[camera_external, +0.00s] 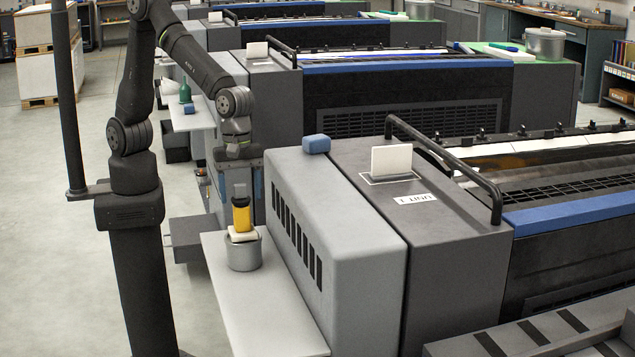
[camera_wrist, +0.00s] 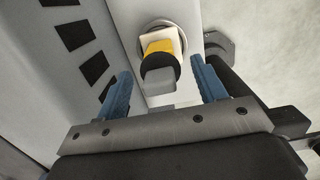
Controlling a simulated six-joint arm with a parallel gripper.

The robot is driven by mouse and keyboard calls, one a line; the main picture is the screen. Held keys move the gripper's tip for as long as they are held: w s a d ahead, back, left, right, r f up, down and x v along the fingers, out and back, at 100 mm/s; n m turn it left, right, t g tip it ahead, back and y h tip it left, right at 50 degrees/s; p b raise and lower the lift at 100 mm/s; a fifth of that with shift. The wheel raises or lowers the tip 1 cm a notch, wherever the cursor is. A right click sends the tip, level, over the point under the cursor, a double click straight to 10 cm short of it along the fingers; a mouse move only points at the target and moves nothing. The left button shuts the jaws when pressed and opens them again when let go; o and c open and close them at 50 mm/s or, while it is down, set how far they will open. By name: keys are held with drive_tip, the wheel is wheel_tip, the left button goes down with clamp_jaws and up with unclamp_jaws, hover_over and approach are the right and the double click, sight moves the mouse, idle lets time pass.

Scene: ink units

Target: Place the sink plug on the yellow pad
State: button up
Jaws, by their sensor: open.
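What I take for the sink plug is a dark round disc (camera_wrist: 150,63) with a grey block-shaped grip (camera_wrist: 160,83). In the external view the dark part (camera_external: 240,200) is directly above the yellow pad (camera_external: 241,219) and appears to rest on it. The yellow pad also shows in the wrist view (camera_wrist: 162,46), partly hidden by the disc. Under it is a cream slab (camera_wrist: 147,38) on a grey pot (camera_external: 243,256). My gripper (camera_wrist: 161,68) is open, its blue fingers apart on either side of the plug, with visible gaps. It hangs above the stack in the external view (camera_external: 240,188).
The pot stands on a light grey shelf (camera_external: 262,310) beside a grey vented housing (camera_external: 325,240). A blue block (camera_external: 316,144) and an upright white card (camera_external: 391,160) are on top of the machine. The shelf's front is clear.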

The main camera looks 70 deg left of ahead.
sight(240, 184)
wheel_tip(240, 184, up, 12)
drive_tip(key=a, duration=0.1)
drive_tip(key=shift+a+r, duration=0.15)
drive_tip(key=shift+a, duration=0.05)
idle(0.4)
drive_tip(key=f, duration=0.4)
drive_tip(key=d+f, duration=0.1)
drive_tip(key=f, duration=0.6)
drive_tip(key=shift+d+f, duration=0.15)
drive_tip(key=shift+f, duration=0.25)
drive_tip(key=shift+d, duration=0.1)
drive_tip(key=shift+r, duration=1.55)
